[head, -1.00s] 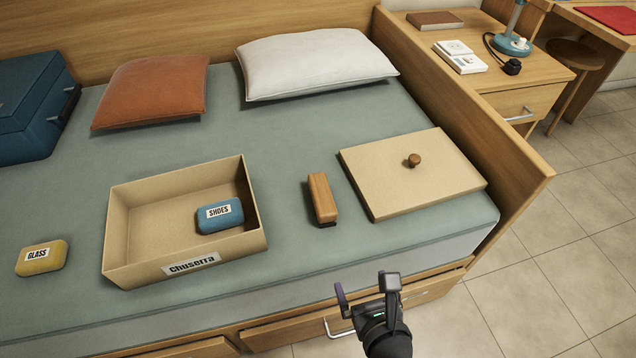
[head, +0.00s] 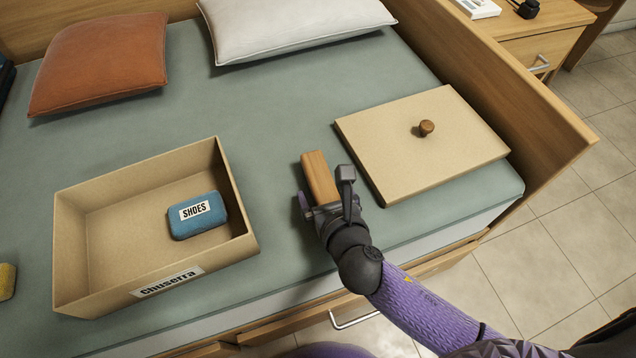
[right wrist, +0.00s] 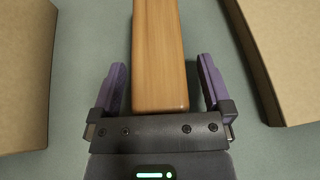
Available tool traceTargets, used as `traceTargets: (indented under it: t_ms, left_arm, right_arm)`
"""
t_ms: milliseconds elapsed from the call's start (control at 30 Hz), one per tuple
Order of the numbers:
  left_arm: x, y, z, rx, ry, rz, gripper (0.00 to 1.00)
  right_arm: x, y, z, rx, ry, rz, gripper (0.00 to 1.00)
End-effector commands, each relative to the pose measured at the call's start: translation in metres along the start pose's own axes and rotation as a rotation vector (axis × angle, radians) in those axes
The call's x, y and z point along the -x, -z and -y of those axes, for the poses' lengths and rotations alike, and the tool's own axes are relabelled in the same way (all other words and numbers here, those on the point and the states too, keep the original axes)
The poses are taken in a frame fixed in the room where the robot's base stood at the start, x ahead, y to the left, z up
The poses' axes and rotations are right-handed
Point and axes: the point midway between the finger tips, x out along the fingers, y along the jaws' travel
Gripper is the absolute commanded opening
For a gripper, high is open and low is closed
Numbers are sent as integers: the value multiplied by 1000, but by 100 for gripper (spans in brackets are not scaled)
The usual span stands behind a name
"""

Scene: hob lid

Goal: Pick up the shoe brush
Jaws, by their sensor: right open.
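The shoe brush (head: 319,177) has a long wooden back and lies on the bed between the open box and the flat lid. Its near end is hidden by my right gripper in the head view. My right gripper (head: 325,198) is open at the brush's near end. In the right wrist view the brush (right wrist: 159,55) runs between the two purple fingers of the gripper (right wrist: 163,85), with a gap on each side. The bristles do not show. My left gripper is not in view.
The cardboard box (head: 85,250), labelled "Chuserra", holds a blue "SHOES" tin (head: 197,222). The lid (head: 400,135) with a wooden knob lies to the right of the brush. A yellow item (head: 6,281) is cut off at the left. Pillows lie at the back.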

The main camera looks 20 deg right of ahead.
Motion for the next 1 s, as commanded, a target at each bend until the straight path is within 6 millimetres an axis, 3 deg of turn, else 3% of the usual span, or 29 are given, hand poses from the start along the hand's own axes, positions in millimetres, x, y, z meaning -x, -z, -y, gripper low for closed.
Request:
traceTargets:
  t_ms: [200,233,600,700,1000]
  left_arm:
    - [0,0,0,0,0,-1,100]
    - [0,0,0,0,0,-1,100]
    - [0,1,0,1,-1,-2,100]
    - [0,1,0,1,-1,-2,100]
    - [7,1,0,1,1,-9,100]
  right_arm:
    - [-2,-2,0,-1,0,1,100]
    - [-2,-2,0,-1,0,1,96]
    - [-1,-2,0,-1,0,1,17]
    - [-1,-2,0,-1,0,1,0]
    - [2,-11,0,-1,0,4,0]
